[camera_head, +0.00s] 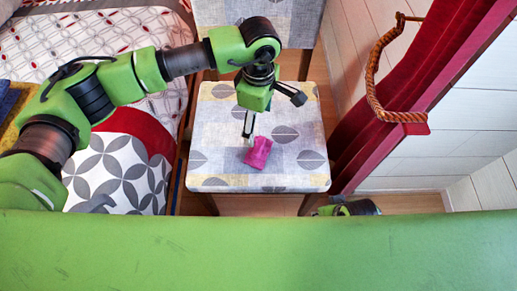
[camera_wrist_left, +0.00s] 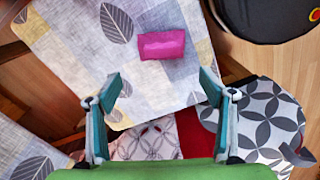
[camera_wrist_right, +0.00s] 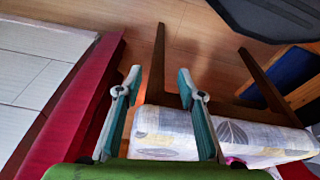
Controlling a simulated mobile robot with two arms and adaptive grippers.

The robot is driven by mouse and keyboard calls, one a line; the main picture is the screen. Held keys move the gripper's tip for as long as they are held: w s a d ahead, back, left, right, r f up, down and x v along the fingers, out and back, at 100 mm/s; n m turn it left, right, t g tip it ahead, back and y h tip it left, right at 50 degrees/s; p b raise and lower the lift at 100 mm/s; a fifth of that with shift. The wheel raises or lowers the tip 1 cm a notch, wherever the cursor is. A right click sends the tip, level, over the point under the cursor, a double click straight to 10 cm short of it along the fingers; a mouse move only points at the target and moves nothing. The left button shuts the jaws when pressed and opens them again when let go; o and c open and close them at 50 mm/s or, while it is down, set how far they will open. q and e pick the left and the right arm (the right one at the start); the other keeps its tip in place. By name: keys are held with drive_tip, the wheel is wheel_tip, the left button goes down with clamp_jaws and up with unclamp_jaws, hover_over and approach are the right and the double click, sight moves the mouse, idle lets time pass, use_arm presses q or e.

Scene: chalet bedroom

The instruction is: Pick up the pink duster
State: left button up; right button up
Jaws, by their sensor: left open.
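The pink duster (camera_head: 259,154) lies on the patterned seat of a chair (camera_head: 222,160), near the middle of the seat. It also shows in the left wrist view (camera_wrist_left: 162,45), lying flat, ahead of the fingertips. My left gripper (camera_head: 247,128) is above the seat, just up and left of the duster in the head view. Its fingers are spread and empty in the left wrist view (camera_wrist_left: 161,78). My right gripper (camera_wrist_right: 160,72) has its fingers apart with nothing between them, beside and below the chair seat. A small pink patch at the seat edge in the right wrist view is unclear.
A bed with patterned bedding (camera_head: 110,170) stands left of the chair. A dark red curtain (camera_head: 385,110) with a rope tie (camera_head: 375,75) hangs at the right. The chair's dark wooden legs (camera_wrist_right: 158,60) stand near my right gripper.

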sight(259, 144)
use_arm(q)
wheel_tip(259, 144, down, 7)
drive_tip(key=shift+s+d+f+b, duration=0.1)
drive_tip(key=shift+s+f+b, duration=0.05)
drive_tip(key=shift+b, duration=0.2)
wheel_tip(259, 144, down, 4)
drive_tip(key=shift+r+b, duration=0.15)
drive_tip(key=shift+b, duration=0.15)
drive_tip(key=shift+f, duration=0.5)
drive_tip(key=c, duration=1.2)
use_arm(e)
drive_tip(key=v, duration=0.3)
drive_tip(key=w+v, duration=0.1)
drive_tip(key=v, duration=0.1)
drive_tip(key=shift+s+r, duration=0.1)
drive_tip(key=shift+r, duration=0.25)
